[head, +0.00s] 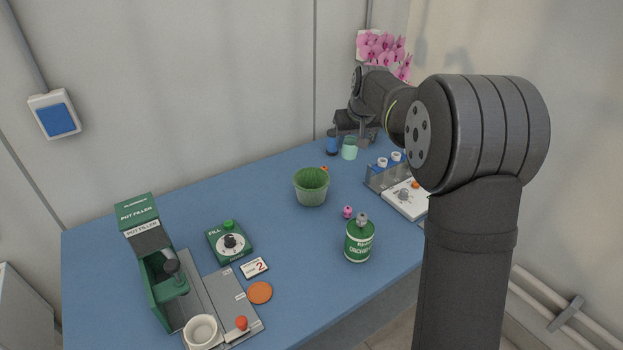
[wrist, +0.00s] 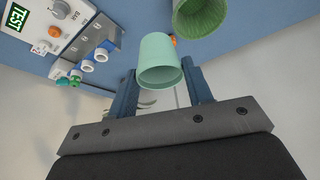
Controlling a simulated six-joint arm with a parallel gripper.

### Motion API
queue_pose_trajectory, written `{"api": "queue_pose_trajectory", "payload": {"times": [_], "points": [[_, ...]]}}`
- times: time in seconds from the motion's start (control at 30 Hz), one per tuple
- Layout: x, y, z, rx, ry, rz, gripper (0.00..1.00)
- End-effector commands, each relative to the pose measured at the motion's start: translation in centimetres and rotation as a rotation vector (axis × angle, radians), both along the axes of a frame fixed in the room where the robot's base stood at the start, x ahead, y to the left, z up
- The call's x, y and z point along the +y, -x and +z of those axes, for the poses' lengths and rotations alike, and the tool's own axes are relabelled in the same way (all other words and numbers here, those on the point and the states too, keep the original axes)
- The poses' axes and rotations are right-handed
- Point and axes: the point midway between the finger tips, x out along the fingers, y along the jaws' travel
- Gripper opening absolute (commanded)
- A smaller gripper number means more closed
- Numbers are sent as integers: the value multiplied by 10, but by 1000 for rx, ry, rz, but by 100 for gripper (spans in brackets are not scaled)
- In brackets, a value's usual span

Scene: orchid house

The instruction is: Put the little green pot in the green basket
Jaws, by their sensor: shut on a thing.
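The little green pot (head: 349,150) is pale mint and sits between the blue fingers of my gripper (head: 341,147) at the back right of the table. In the wrist view my gripper (wrist: 159,70) is shut on the pot (wrist: 160,62), with a finger on each side. The pot appears held above the blue table. The green basket (head: 311,188) is a darker, ribbed round tub on the middle of the table, left of and nearer than the pot. Part of the basket (wrist: 201,20) shows at the top of the wrist view. The basket looks empty.
A rack (head: 376,178) with white-capped tubes and a white device (head: 406,199) stand at the right. A green bottle (head: 359,241) and a pink peg (head: 347,212) are in front of the basket. A pot filler (head: 158,262) stands at the left.

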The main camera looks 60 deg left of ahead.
Motion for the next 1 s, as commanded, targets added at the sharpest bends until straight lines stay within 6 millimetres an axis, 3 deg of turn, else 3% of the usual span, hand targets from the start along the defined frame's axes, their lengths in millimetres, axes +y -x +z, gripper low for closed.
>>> {"api": "queue_pose_trajectory", "payload": {"times": [0.13, 0.27, 0.7, 1.0], "points": [[-14, 12, 5, 0, -1, 17, 24], [-11, 20, 0, 1, 1, 23, 24], [62, 74, -54, 0, 0, 25, 24], [77, 85, -71, 1, 1, 21, 24]]}}
